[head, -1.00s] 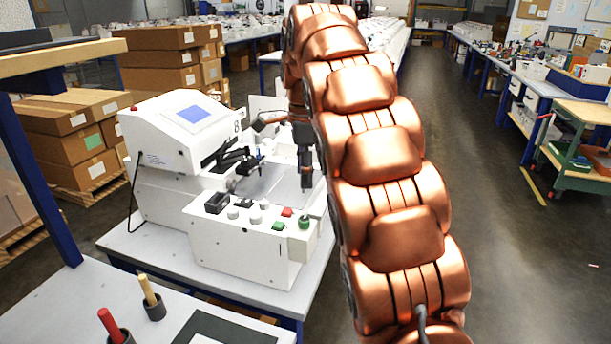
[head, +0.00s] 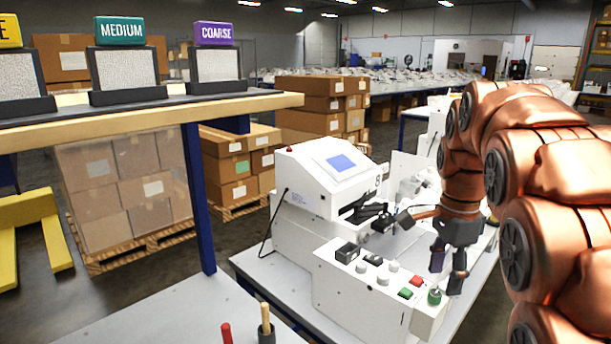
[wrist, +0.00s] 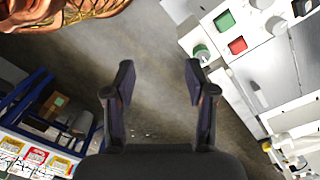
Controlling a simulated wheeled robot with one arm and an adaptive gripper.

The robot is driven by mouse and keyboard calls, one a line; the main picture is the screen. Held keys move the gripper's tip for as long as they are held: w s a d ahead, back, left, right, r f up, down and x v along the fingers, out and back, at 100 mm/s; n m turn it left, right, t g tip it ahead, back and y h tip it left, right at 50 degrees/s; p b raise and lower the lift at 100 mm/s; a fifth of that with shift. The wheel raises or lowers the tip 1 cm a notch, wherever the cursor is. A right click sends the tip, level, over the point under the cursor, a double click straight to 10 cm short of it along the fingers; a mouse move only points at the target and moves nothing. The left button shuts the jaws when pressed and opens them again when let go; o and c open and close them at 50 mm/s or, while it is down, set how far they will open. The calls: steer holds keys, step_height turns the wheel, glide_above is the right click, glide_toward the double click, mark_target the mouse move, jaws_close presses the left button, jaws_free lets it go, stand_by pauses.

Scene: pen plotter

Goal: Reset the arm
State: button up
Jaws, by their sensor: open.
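My gripper (head: 448,280) hangs pointing down at the right end of the plotter's front control panel in the head view. Its two dark fingers are apart with nothing between them. In the wrist view my gripper (wrist: 160,85) shows open above bare floor, with the panel to its right. The white pen plotter (head: 335,165) stands on a grey-topped bench. Its panel carries a green button (head: 405,293), a red button (head: 417,281), a green knob (head: 434,297) and pale knobs. My copper arm fills the right side of the head view and hides part of the plotter.
A red handle (head: 226,333) and a yellow handle (head: 265,317) stand on the near table. Stacked cartons (head: 237,165) are behind. Floor beneath my gripper is clear.

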steer(key=s+a+f+n, duration=0.2)
steer(key=s+f+n, duration=0.2)
steer(key=s, duration=0.5)
steer(key=s+a+f+n+g+p, duration=0.1)
steer(key=s+a+f+n, duration=0.2)
steer(key=s+n, duration=0.4)
steer(key=s+a+f+n, duration=0.2)
steer(key=s+f+n, duration=0.4)
steer(key=s, duration=0.6)
steer(key=shift+a+p, duration=0.25)
steer(key=shift+p, duration=0.1)
